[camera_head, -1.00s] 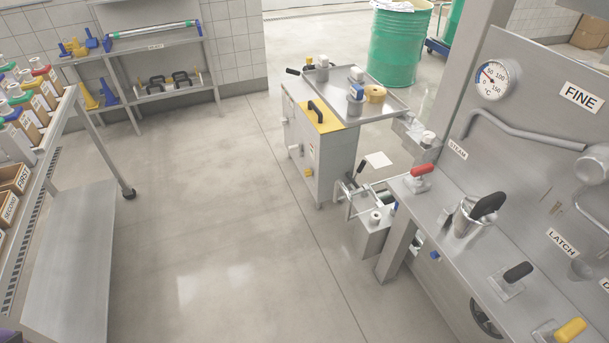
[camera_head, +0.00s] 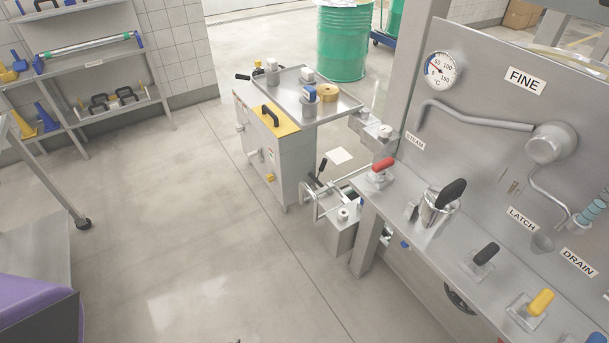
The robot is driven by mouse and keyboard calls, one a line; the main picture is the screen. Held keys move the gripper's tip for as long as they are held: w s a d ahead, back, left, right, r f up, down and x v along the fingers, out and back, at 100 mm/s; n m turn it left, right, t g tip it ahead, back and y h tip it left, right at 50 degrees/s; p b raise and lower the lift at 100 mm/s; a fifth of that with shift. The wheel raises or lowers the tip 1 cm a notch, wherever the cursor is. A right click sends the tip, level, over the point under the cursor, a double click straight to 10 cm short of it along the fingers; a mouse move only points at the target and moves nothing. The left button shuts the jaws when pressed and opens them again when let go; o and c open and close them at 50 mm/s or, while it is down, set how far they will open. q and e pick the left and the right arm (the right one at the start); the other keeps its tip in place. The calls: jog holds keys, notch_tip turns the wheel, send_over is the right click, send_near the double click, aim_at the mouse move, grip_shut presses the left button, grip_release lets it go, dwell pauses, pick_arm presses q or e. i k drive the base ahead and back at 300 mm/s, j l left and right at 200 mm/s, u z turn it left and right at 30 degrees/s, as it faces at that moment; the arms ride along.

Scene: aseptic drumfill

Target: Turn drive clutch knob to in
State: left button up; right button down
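I cannot make out any knob labelled as the drive clutch. A steel panel (camera_head: 480,110) with several handles on the ledge below it stands on the right. On the ledge are a red-handled lever (camera_head: 382,166), a large black handle (camera_head: 450,195) on a steel cup, a smaller black handle (camera_head: 486,253) and a yellow handle (camera_head: 541,301). Labels read STEAM, FINE, LATCH and DRAIN. Neither gripper is in view.
A steel cabinet (camera_head: 290,165) with a tray and yellow top plate stands in the middle. A green drum (camera_head: 342,45) stands behind it. A shelf rack (camera_head: 90,60) is at the back left. A purple shape (camera_head: 35,300) fills the lower left corner. The floor between is clear.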

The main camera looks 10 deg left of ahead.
aim_at(270, 177)
jog(key=i+j+z, duration=0.2)
jog(key=j+z, duration=0.2)
jog(key=j, duration=0.2)
jog(key=i+j+z, duration=0.2)
jog(key=j, duration=0.15)
jog(key=i+j+z, duration=0.1)
jog(key=j, duration=0.4)
jog(key=j+z, duration=0.1)
jog(key=j, duration=0.45)
jog(key=i+j, duration=0.1)
jog(key=j, duration=0.4)
jog(key=i+j, duration=0.15)
jog(key=j, duration=0.4)
jog(key=i+j, duration=0.1)
jog(key=j, duration=0.4)
jog(key=z, duration=0.05)
